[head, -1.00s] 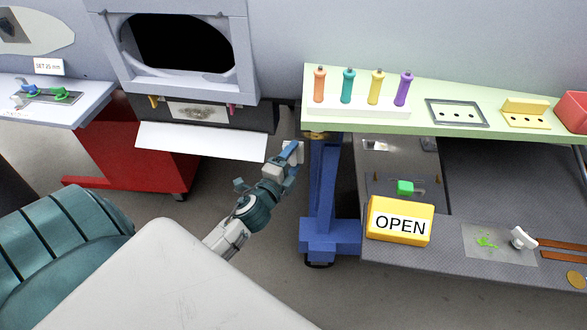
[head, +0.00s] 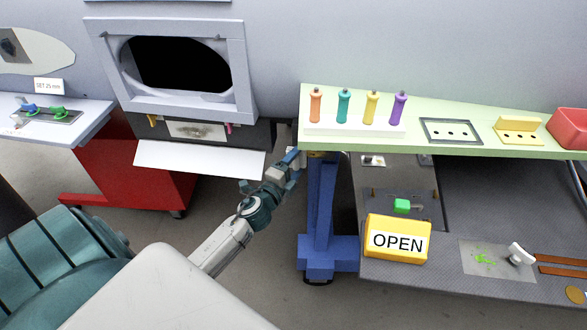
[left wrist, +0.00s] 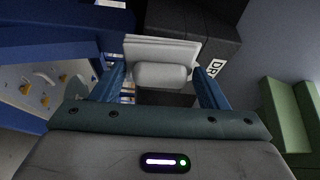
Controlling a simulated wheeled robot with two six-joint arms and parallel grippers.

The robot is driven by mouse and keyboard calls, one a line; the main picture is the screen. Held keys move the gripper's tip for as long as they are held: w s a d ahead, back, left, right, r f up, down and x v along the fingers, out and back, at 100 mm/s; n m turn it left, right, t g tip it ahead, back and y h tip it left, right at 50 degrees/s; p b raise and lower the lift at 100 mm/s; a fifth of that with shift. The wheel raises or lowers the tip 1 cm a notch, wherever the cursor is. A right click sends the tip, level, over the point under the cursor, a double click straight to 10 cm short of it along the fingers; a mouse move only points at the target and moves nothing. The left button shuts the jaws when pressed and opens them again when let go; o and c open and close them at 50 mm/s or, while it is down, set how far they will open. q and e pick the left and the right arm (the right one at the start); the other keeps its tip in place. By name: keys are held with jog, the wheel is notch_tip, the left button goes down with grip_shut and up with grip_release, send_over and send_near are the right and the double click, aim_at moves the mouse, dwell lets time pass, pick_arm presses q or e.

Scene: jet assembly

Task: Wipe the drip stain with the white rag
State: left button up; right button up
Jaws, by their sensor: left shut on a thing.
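My left gripper (head: 294,158) reaches in from the lower left, beside the blue post (head: 322,210) of the green-topped bench. In the left wrist view its blue fingers (left wrist: 160,88) are shut on a white folded piece with a rounded grip, which looks like the white rag (left wrist: 160,52). A dark box (left wrist: 205,30) with a partly hidden label reading "DR" is just beyond it. A brownish smudge (head: 200,130) marks the pale panel under the oval opening. A bright green splatter (head: 484,259) lies on a grey plate at right. I cannot tell which is the drip stain. My right gripper is not in view.
A white shelf (head: 200,159) juts out under the smudged panel. The green bench top (head: 440,140) carries several coloured pegs. Below it are a yellow OPEN block (head: 397,239) and a white knobbed object (head: 521,255) beside the green splatter. Floor shows between the red cart (head: 130,180) and the post.

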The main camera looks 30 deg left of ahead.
pick_arm(q)
jog(key=shift+w+a, duration=0.25)
jog(key=shift+w, duration=0.25)
jog(key=shift+w+a, duration=0.2)
jog(key=shift+w, duration=0.25)
dwell(0.6)
jog(key=shift+d, duration=0.1)
